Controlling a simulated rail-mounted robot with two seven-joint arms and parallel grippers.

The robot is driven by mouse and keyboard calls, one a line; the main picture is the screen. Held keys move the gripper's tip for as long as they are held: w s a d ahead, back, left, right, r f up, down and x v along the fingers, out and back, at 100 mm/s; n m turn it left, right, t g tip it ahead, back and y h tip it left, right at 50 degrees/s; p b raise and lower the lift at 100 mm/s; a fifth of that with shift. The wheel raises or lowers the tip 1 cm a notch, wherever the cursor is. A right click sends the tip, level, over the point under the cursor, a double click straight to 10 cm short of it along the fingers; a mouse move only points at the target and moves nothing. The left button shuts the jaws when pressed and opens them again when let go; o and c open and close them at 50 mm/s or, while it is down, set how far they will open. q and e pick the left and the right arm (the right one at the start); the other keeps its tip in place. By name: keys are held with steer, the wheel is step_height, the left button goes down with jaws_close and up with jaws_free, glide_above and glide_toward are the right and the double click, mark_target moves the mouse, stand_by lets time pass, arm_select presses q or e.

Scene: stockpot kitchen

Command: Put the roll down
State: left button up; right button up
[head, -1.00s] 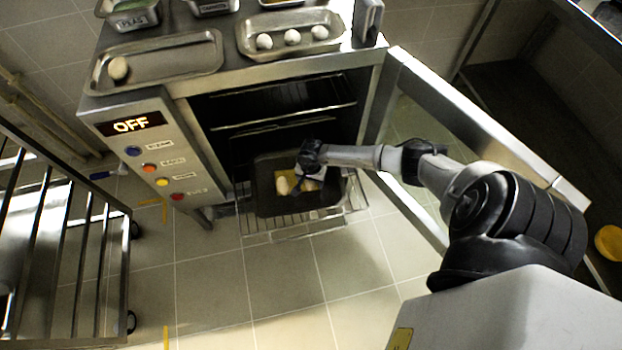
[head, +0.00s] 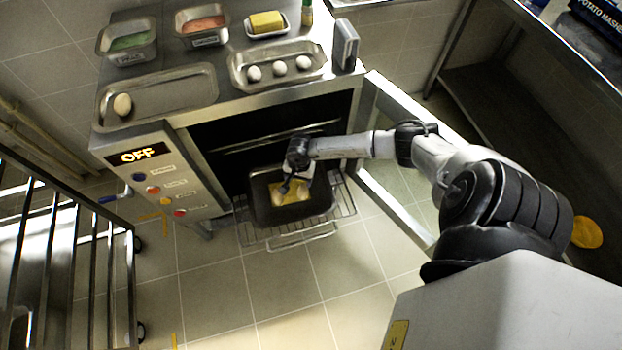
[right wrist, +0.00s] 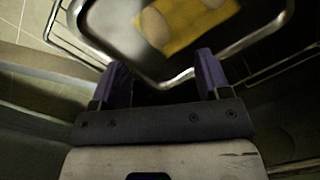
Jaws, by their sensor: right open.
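A dark baking tray (head: 263,212) rests on the pulled-out wire rack at the open oven's front. A yellow mat (head: 291,197) lies in the tray. Pale rolls lie on the mat; one roll (right wrist: 155,28) shows whole in the right wrist view, and another (right wrist: 213,3) is cut by its top edge. My right gripper (head: 290,184) is over the tray in the head view and partly hides the mat. In the right wrist view its fingers (right wrist: 160,72) are spread, with nothing between them, apart from the rolls and by the tray's near rim. My left gripper is not in view.
The oven rack (head: 348,207) sticks out beneath the tray. The open oven door (head: 395,205) stands right of it. On top are a tray with one roll (head: 122,104) and a tray with three eggs (head: 279,69). A rail cart (head: 95,270) stands left.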

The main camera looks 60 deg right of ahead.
steer(key=w+a+r+m+t+y, duration=0.1)
steer(key=a+r+m+t+y, duration=0.2)
steer(key=a, duration=0.6)
steer(key=w+a+r+m+t+y, duration=0.15)
steer(key=a+y, duration=0.25)
steer(key=a, duration=0.5)
steer(key=w+a+r+m+t, duration=0.1)
steer(key=a+r+m+t, duration=0.2)
steer(key=r+m+t, duration=0.4)
steer(key=w+a+r+m+t, duration=0.1)
steer(key=a+r+m+t, duration=0.25)
steer(key=m, duration=0.55)
steer(key=s+d+r+m+g+h, duration=0.1)
steer(key=s+d+m+h, duration=0.3)
steer(key=m, duration=0.7)
steer(key=s+d+r+m+g+h, duration=0.1)
steer(key=s+d+m+h, duration=0.15)
steer(key=m+h, duration=0.7)
steer(key=s+a+f+m+g+y, duration=0.1)
steer(key=s+a+m+g+y, duration=0.1)
steer(key=s+m+g, duration=0.3)
steer(key=s+a+f+m+g+y, duration=0.1)
steer(key=s+a+m+g+y, duration=0.2)
steer(key=s+m, duration=0.4)
steer(key=s+g+y, duration=0.1)
steer(key=s, duration=0.3)
steer(key=shift+s+f+m+g, duration=0.2)
steer(key=shift+s+m+g, duration=0.05)
steer(key=shift+m+g, duration=0.15)
